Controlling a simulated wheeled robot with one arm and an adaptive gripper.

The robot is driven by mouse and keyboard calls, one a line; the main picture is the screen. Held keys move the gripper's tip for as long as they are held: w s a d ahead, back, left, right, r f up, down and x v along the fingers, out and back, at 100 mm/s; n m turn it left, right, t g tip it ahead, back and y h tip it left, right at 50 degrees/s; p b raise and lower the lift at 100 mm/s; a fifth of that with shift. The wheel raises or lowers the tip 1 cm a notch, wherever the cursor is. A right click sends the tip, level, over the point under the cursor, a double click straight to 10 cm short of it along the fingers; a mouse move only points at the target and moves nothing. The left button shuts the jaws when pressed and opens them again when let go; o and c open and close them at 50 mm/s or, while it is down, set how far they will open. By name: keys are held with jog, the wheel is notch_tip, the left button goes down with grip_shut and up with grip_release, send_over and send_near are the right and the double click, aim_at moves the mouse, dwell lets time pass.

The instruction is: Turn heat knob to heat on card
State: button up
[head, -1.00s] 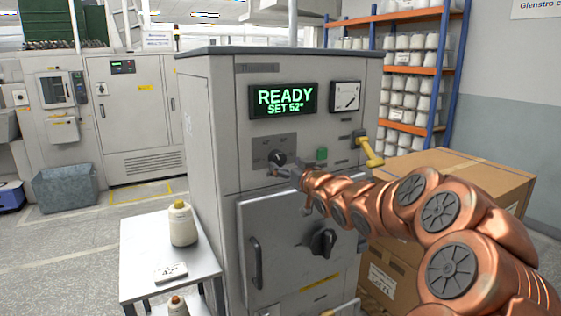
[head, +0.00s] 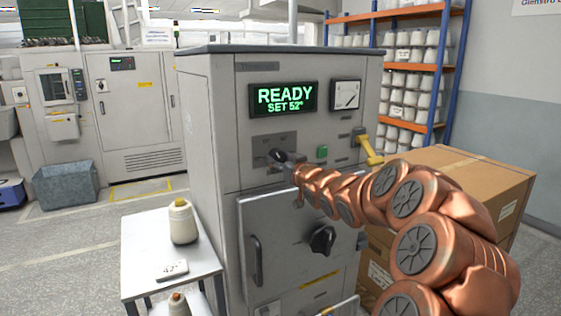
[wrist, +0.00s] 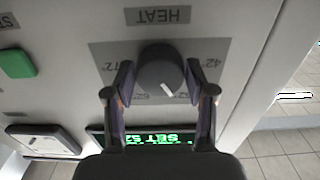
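My gripper (head: 287,165) is at the knob. In the wrist view my gripper (wrist: 159,80) is open, its fingers on either side of the knob; I see no clear grip. The card (head: 172,270) on the side table reads 42°.
A green button (head: 322,152) and a yellow handle (head: 368,148) are right of the knob. A door with a black knob (head: 322,240) is below. A white bobbin (head: 182,222) stands on the side table (head: 150,246). Cardboard boxes (head: 460,180) stand at right.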

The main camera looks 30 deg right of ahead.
jog(key=c, duration=0.6)
jog(key=shift+c, duration=0.2)
jog(key=shift+n, duration=0.3)
jog(key=n+b, duration=0.1)
jog(key=n, duration=0.1)
jog(key=n+b, duration=0.2)
jog(key=n, duration=0.1)
jog(key=shift+d+f+n+b, duration=0.1)
jog(key=shift+f+n+b, duration=0.1)
jog(key=shift+n+b, duration=0.1)
jog(key=n+b, duration=0.1)
jog(key=n, duration=0.1)
jog(key=n+b, duration=0.2)
jog(key=n, duration=0.1)
jog(key=shift+r+n, duration=0.2)
jog(key=shift+n, duration=0.1)
jog(key=o, duration=1.2)
jog(key=shift+c, duration=0.2)
